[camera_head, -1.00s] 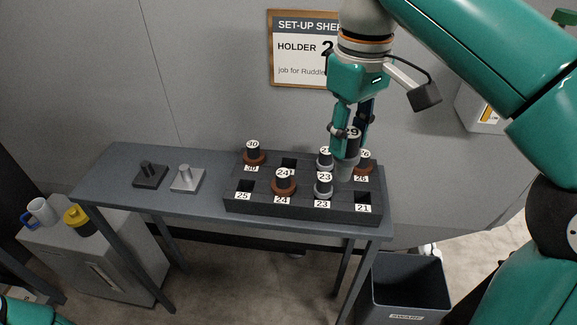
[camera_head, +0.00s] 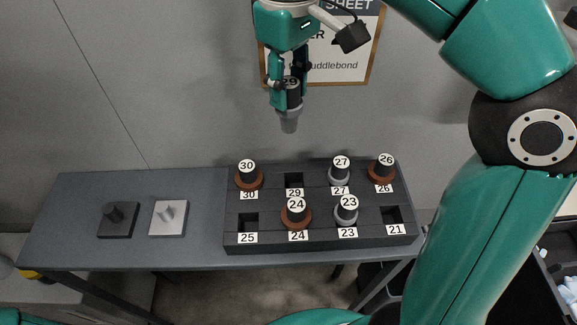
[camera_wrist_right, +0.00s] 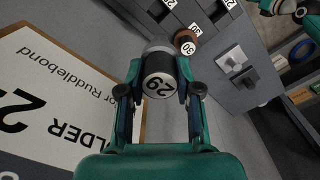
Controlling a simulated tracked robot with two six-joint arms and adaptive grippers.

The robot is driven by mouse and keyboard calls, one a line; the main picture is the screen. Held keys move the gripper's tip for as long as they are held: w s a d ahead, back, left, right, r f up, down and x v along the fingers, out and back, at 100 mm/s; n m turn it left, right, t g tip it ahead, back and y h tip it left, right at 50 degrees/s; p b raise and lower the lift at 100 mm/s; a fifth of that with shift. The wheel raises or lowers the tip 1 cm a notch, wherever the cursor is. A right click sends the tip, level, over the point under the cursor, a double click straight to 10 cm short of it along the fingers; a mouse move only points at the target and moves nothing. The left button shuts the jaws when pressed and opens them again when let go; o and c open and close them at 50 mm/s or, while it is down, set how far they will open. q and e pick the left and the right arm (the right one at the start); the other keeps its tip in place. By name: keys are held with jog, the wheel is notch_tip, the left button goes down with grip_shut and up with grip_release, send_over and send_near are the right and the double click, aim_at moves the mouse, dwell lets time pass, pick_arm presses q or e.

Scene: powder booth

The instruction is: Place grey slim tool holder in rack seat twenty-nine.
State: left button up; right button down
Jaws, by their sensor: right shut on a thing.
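My right gripper (camera_head: 289,82) is shut on the grey slim tool holder (camera_head: 289,118), which has a black top labelled 29 and hangs upright with its grey tapered end down. It is in the air above and behind the dark rack (camera_head: 330,241), clear of it. In the right wrist view the holder (camera_wrist_right: 160,84) sits between the fingers. Rack seat twenty-nine (camera_head: 293,181) is an empty square hole in the back row, between holders 30 and 27, below the held holder. A small teal part at the bottom left of the head view does not show my left gripper.
Holders 30 (camera_head: 248,176), 27 (camera_head: 340,173) and 26 (camera_head: 382,170) stand in the back row. Holders 24 (camera_head: 296,215) and 23 (camera_head: 346,211) stand in front. Seats 25 (camera_head: 248,221) and 21 (camera_head: 392,216) are empty. Two fixtures (camera_head: 168,216) (camera_head: 118,219) stand left on the table.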

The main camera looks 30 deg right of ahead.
aim_at(295, 130)
jog(key=shift+s+d+f+b, duration=0.1)
jog(key=shift+f+b, duration=0.5)
jog(key=shift+f, duration=2.4)
jog(key=shift+s+d+f+b, duration=0.15)
jog(key=shift+f+b, duration=0.45)
jog(key=shift+f, duration=2.4)
jog(key=shift+s+d+f+b, duration=0.1)
jog(key=shift+f+b, duration=0.5)
jog(key=shift+f, duration=2.4)
jog(key=shift+f, duration=0.15)
jog(key=c, duration=0.8)
grip_release()
notch_tip(295, 130, up, 12)
jog(key=shift+a+r+p, duration=0.1)
jog(key=shift+r+p, duration=0.05)
jog(key=shift+p, duration=1)
jog(key=shift+s, duration=0.1)
